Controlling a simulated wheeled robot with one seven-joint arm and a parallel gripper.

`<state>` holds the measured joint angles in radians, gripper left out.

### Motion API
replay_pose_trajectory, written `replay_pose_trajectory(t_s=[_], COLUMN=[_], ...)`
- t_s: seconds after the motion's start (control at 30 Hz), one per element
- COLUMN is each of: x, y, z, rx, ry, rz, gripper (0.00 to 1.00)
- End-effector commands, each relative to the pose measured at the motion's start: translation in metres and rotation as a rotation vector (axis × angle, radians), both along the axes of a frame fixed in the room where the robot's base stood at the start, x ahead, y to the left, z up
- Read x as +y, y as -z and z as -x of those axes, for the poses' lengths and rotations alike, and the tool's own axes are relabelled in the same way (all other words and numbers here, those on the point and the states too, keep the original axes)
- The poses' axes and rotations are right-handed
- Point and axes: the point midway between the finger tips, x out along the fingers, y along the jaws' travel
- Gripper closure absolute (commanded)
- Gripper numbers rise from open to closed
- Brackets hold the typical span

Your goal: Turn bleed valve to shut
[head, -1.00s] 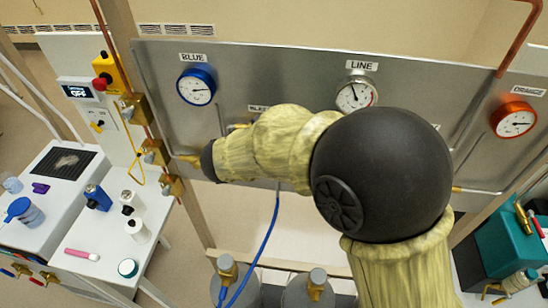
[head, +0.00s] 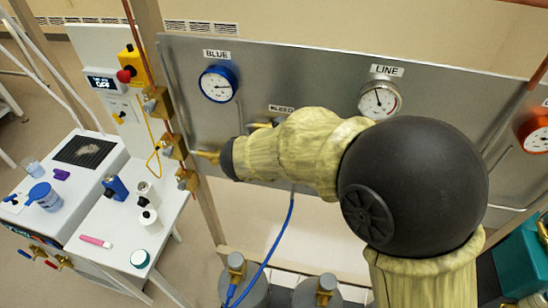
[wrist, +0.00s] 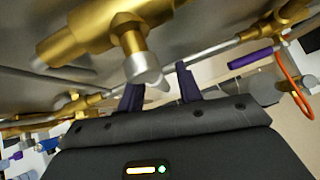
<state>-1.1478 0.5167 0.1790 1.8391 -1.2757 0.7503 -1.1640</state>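The BLEED label (head: 282,108) shows on the grey metal panel in the head view, with a bit of the brass bleed valve (head: 262,125) under it. My arm hides the rest of that valve. In the wrist view a large brass valve body (wrist: 95,30) fills the top, with a stem ending in a silver cap (wrist: 143,68). My gripper (wrist: 158,78) has two dark purple fingers, spread apart and just below this cap. A small pale tab at the cap lies between the fingertips. I cannot tell whether they touch it. In the head view my gripper is hidden behind my arm.
The blue gauge (head: 218,83) and line gauge (head: 379,100) are on the panel (head: 300,75). An orange gauge (head: 534,130) is at the right edge. Cylinders (head: 245,285) with a blue hose (head: 280,235) stand below. A white bench (head: 125,235) with bottles is at left.

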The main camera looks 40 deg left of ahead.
Motion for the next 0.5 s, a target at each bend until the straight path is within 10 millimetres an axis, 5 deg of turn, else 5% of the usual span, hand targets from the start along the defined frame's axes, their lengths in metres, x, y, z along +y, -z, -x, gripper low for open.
replay_pose_trajectory(t_s=[0.5], x=[-0.015], y=[-0.052], z=[0.051], rx=[-0.002], ry=[-0.003], rz=[-0.005], gripper=[0.65])
